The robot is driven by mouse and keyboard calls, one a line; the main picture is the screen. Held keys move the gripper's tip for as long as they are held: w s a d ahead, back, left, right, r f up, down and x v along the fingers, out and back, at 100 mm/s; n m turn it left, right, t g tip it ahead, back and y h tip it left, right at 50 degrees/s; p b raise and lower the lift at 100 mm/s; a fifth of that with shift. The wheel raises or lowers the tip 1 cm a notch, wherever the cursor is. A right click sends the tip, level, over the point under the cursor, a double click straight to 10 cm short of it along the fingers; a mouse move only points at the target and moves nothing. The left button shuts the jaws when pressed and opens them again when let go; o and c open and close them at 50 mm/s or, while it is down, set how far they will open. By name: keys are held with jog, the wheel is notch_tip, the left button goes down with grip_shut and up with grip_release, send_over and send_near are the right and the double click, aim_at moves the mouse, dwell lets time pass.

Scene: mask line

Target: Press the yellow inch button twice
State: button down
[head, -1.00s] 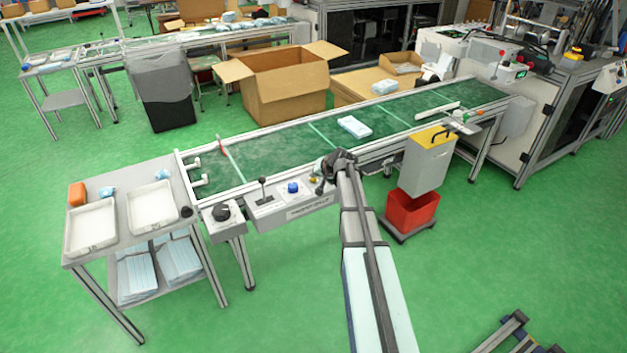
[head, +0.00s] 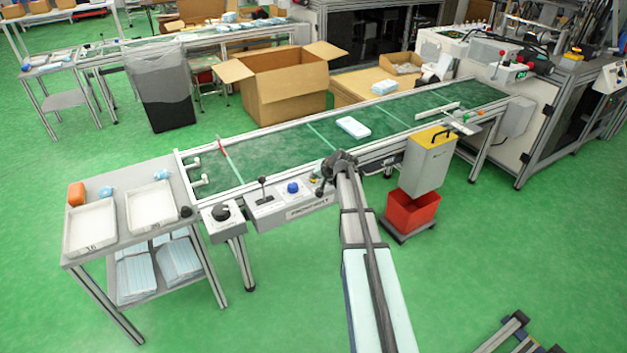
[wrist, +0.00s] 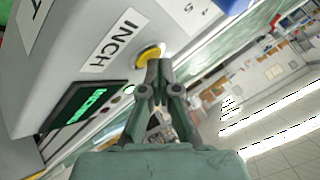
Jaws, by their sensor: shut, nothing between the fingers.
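The yellow inch button (wrist: 150,52) shows in the wrist view beside the printed INCH label (wrist: 113,42). It is a round yellow cap in a light ring on the grey panel. My gripper (wrist: 158,66) is shut and empty, with its fingertips close in front of the button and covering part of it. I cannot tell whether the tips touch it. In the head view my gripper (head: 327,172) is at the right end of the control box (head: 300,208) on the conveyor's near side.
The control box also carries a blue button (head: 293,188) and a black lever (head: 263,190). A lit green display (wrist: 82,110) is beside the button. A white pack (head: 353,127) lies on the green belt.

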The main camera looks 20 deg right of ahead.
dwell(0.3)
jog(key=shift+r+p, duration=0.4)
jog(key=shift+r, duration=0.4)
jog(key=shift+r+p, duration=1.3)
jog(key=shift+r, duration=1.2)
